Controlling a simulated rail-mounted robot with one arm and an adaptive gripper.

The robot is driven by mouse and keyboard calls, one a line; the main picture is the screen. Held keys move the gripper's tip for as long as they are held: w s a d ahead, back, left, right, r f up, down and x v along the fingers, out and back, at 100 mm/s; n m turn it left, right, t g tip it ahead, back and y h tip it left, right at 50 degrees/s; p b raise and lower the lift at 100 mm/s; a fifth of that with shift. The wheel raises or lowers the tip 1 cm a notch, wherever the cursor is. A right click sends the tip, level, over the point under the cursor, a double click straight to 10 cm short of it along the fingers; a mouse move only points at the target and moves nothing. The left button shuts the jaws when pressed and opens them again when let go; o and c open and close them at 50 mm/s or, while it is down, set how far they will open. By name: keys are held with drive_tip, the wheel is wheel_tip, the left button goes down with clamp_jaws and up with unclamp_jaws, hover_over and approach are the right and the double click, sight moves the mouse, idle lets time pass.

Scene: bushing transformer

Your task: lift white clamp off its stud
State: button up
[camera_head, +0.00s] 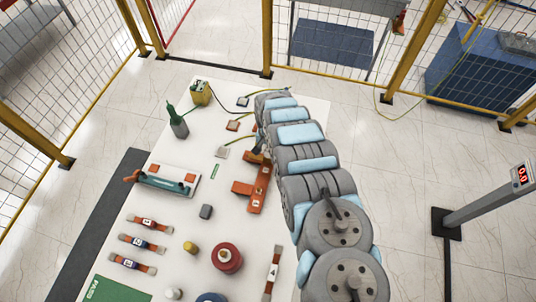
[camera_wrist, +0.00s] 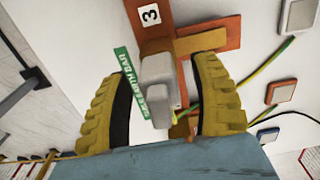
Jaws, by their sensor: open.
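The white clamp (camera_wrist: 156,72) is a pale grey-white block with a smaller part toward my palm, centred in the wrist view. It sits by an orange bar (camera_wrist: 150,20) with a label "3". My gripper (camera_wrist: 160,66) has two ribbed yellow fingers, one on each side of the clamp. They are open, with a visible gap to the clamp on both sides. The stud is not visible.
A green strip (camera_wrist: 139,88) lies left of the clamp, and a yellow-green wire (camera_wrist: 272,66) runs at right. The white table (camera_head: 215,215) also holds a red round part (camera_head: 227,257), a green bottle (camera_head: 178,123) and several labelled bars. Yellow-framed fencing stands behind.

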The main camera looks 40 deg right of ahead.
clamp_jaws()
idle(0.3)
drive_tip(key=shift+r+b, duration=1.15)
drive_tip(key=shift+r, duration=3.85)
wheel_tip(320, 180, up, 7)
drive_tip(key=p, duration=0.3)
drive_tip(key=shift+p, duration=0.3)
